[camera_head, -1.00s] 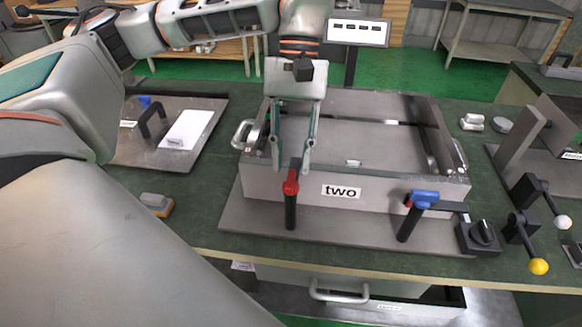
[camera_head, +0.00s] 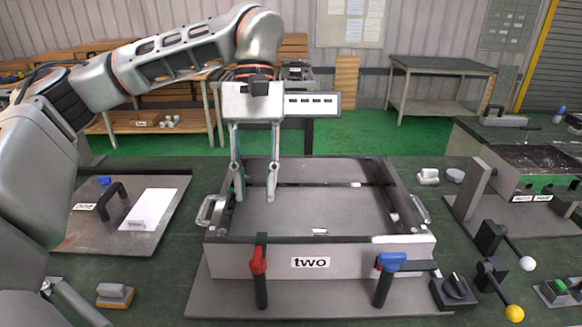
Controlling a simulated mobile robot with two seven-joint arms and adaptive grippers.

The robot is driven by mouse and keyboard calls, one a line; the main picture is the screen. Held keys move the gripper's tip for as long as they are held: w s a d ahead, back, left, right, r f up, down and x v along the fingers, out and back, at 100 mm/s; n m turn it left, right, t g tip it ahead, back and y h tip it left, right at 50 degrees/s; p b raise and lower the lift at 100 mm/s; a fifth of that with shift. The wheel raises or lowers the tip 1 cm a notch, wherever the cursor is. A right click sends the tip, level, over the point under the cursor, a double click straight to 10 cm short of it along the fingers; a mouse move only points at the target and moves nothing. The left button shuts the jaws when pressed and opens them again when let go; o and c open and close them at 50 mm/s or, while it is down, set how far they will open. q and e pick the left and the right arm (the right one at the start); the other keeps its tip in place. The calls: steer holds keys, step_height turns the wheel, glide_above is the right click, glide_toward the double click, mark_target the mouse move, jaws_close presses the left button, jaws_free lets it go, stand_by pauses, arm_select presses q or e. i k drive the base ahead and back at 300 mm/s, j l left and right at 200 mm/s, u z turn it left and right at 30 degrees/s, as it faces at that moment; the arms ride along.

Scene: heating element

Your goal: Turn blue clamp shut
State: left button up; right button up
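The blue clamp (camera_head: 391,263) stands at the front right of the grey box marked "two" (camera_head: 275,262). Its blue head is at the top of a black upright handle, with a dark bar reaching right. A red clamp (camera_head: 258,262) stands upright at the box's front left. My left gripper (camera_head: 256,198) points down above the left part of the box, behind the red clamp. Its two fingers are spread apart with nothing between them. It is well to the left of the blue clamp and touches neither clamp. My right gripper is not in view.
A black knob (camera_head: 455,289) sits just right of the blue clamp. Levers with a white ball (camera_head: 528,264) and a yellow ball (camera_head: 514,313) stand farther right. A plate with a black handle (camera_head: 112,201) lies at left. A sponge-like block (camera_head: 115,295) lies at front left.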

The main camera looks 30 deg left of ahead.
mark_target(393, 263)
steer(key=k, duration=1)
